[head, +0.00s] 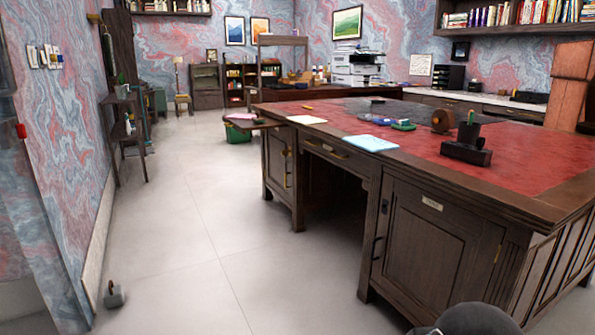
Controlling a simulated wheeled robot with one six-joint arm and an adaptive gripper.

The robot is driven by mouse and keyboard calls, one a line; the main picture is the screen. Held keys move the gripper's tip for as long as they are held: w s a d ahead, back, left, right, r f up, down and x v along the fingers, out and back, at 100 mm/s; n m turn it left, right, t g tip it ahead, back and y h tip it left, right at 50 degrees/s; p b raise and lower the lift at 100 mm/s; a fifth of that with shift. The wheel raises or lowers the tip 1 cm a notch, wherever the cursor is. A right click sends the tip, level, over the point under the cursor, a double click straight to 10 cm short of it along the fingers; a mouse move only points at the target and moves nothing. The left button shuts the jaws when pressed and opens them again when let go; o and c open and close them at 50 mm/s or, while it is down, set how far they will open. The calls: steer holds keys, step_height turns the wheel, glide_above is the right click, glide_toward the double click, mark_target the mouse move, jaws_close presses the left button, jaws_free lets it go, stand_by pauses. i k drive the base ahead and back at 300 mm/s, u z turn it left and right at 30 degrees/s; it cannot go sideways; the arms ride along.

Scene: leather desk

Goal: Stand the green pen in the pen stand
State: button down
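A dark block-like stand (467,152), which looks like the pen stand, sits on the red leather top of the desk at the right. A thin green upright thing (471,117) shows at its top; it looks like a green pen end, but it is too small to be sure. A flat green item (404,126) lies on the desk left of the stand, beside a blue one (381,121). My gripper is not in view.
The large wooden desk (430,232) fills the right. Pale blue paper (371,143), white paper (307,120), a brown round object (441,121) and an orange stick (308,107) lie on it. The floor (190,240) left of it is mostly clear; a small grey object (114,296) lies near the wall.

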mark_target(465, 152)
steer(key=z, duration=0.4)
steer(key=i, duration=1.5)
steer(key=z, duration=0.65)
